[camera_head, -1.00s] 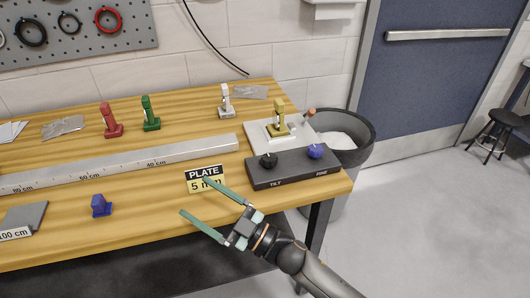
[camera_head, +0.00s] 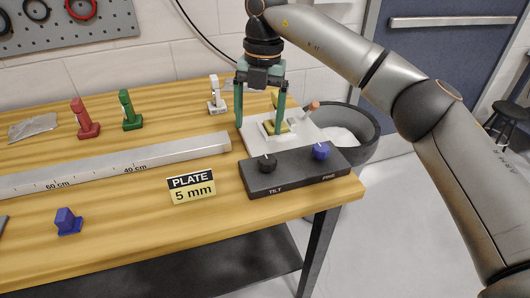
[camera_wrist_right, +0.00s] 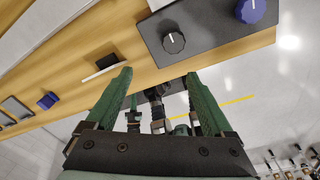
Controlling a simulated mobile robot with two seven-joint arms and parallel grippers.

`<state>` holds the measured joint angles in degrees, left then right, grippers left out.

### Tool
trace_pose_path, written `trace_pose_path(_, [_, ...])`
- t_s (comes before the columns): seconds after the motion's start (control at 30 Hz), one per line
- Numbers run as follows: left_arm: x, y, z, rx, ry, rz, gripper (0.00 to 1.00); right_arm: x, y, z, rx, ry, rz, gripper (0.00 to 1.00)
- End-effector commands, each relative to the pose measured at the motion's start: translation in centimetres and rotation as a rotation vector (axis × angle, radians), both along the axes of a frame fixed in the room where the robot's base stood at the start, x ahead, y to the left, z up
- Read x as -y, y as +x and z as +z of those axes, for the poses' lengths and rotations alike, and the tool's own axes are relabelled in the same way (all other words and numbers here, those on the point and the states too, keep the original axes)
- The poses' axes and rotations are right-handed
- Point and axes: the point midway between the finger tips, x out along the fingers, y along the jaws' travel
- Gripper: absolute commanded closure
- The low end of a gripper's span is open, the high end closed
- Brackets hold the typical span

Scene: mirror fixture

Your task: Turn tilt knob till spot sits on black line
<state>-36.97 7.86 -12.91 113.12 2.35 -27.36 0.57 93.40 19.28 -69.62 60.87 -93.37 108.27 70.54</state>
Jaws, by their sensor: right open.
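The black tilt knob (camera_head: 268,162) sits on the left of a dark control box (camera_head: 300,180) marked TILT and FINE. It also shows in the right wrist view (camera_wrist_right: 173,42), with a white pointer mark. The blue fine knob (camera_head: 320,151) is on the box's right. My right gripper (camera_head: 259,128) is open, fingers pointing down, over the pale base plate behind the box. No knob is between its fingers. A finger partly hides the yellow mount (camera_head: 277,100). I cannot make out a light spot or a black line. My left gripper is out of view.
A long metal scale bar (camera_head: 110,166) lies left of the box. A PLATE 5 mm sign (camera_head: 191,187) stands before it. Red (camera_head: 84,118), green (camera_head: 130,110) and white (camera_head: 215,95) mounts stand behind the bar. A dark bin (camera_head: 357,150) stands beyond the table's right edge.

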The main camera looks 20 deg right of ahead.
Motion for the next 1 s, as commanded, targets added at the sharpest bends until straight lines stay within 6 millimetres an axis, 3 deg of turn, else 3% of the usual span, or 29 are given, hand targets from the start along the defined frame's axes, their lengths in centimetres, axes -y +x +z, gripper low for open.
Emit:
trace_pose_path(0.1, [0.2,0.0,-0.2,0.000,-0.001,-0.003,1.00,1.9,0.3,1.4,0.019,-0.070,-0.055,0.14])
trace_pose_path(0.23, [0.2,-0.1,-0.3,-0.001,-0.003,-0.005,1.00,2.3,0.3,0.6,0.019,-0.087,-0.068,0.14])
trace_pose_path(0.7, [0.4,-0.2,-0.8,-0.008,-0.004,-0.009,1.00,2.2,0.2,-8.3,0.018,-0.082,-0.063,0.14])
trace_pose_path(1.0, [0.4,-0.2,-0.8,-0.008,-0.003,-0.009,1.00,2.1,0.3,-10.7,0.021,-0.081,-0.062,0.14])
